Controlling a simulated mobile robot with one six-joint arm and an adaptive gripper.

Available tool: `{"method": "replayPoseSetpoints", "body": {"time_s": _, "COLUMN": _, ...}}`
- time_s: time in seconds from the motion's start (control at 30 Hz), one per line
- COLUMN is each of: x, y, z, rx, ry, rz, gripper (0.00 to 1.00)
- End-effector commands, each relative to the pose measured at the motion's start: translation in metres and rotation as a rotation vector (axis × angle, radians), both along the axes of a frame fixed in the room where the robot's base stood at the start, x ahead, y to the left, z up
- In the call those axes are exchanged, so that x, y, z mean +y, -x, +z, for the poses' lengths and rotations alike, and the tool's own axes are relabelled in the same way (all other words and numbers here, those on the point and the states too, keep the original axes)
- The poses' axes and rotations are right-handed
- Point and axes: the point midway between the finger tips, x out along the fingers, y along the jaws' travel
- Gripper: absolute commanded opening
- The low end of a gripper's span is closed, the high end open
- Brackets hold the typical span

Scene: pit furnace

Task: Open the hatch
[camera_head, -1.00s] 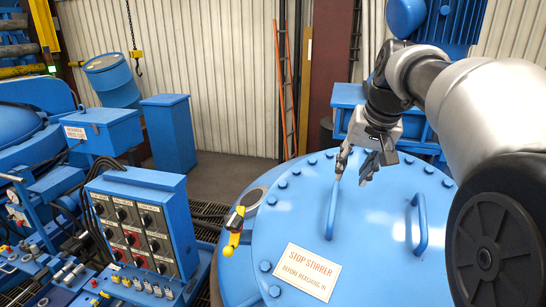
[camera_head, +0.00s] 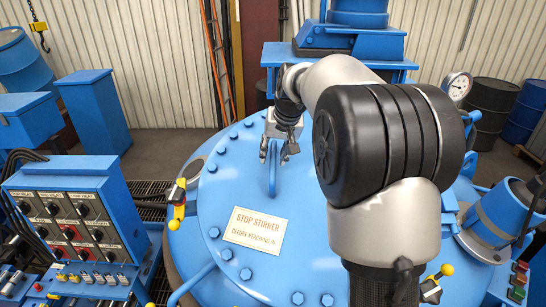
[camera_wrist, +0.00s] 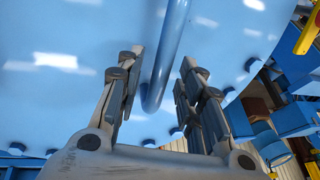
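The hatch is a round blue bolted lid (camera_head: 222,187) on the vessel, lying closed in the head view. A blue bar handle (camera_head: 272,178) stands on it. My gripper (camera_head: 277,156) is at the far end of this handle. In the wrist view my gripper (camera_wrist: 160,75) is open, with the handle (camera_wrist: 168,62) running between its two fingers. A gap shows on both sides of the bar, so the fingers are not closed on it. My arm hides the lid's right part. A yellow-handled clamp (camera_head: 178,204) sits at the lid's left edge.
A white warning sign (camera_head: 254,231) lies on the lid. A control box (camera_head: 68,222) with knobs stands at the left. A second yellow-knobbed clamp (camera_head: 432,287) is at the lower right. A pressure gauge (camera_head: 457,86) and a blue cylinder (camera_head: 502,219) stand at the right.

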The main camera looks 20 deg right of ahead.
Motion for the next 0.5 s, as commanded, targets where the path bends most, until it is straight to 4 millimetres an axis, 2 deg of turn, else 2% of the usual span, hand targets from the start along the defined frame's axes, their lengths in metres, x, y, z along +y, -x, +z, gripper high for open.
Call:
{"method": "replayPoseSetpoints", "body": {"time_s": 0.2, "x": 0.001, "y": -0.008, "z": -0.017, "rx": 0.001, "ry": 0.000, "rz": 0.000, "gripper": 0.35}}
{"method": "replayPoseSetpoints", "body": {"time_s": 0.5, "x": 0.000, "y": -0.008, "z": -0.018, "rx": 0.000, "ry": 0.000, "rz": 0.000, "gripper": 0.35}}
